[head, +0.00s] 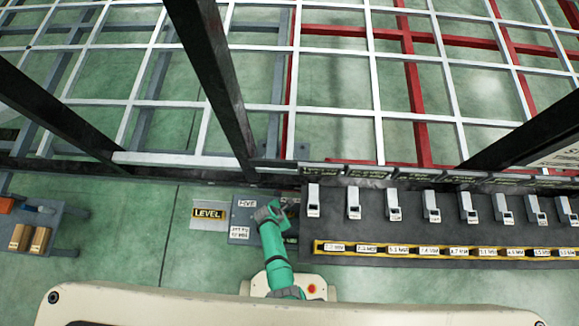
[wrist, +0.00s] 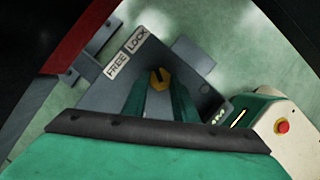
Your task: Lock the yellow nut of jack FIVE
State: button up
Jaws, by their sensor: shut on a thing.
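The yellow nut (wrist: 160,80) is in the middle of the wrist view, with a dark notch in its top edge. It sits on the grey jack plate (wrist: 105,98), below the white FREE (wrist: 118,65) and LOCK (wrist: 136,40) labels. My gripper (wrist: 160,84) has its green fingers on either side of the nut, shut on it. In the head view my gripper (head: 268,213) reaches the grey plate marked FIVE (head: 247,203), right of the LEVEL sign (head: 208,213). The gripper hides the nut there.
A dark bench (head: 420,230) with a row of grey-white devices and a yellow label strip (head: 440,250) lies to the right. Black posts (head: 215,80) and the white and red chassis frame stand behind. A grey cart (head: 40,225) is at the left. Green floor (head: 125,230) lies between.

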jog(key=m+g, duration=0.1)
jog(key=m, duration=0.2)
jog(key=shift+w+m, duration=0.1)
jog(key=shift+m, duration=0.2)
jog(key=o, duration=1.1)
jog(key=shift+a, duration=0.1)
jog(key=v, duration=1)
jog(key=shift+w+a+r, duration=0.1)
jog(key=shift+a+r, duration=0.2)
jog(key=shift+r, duration=0.05)
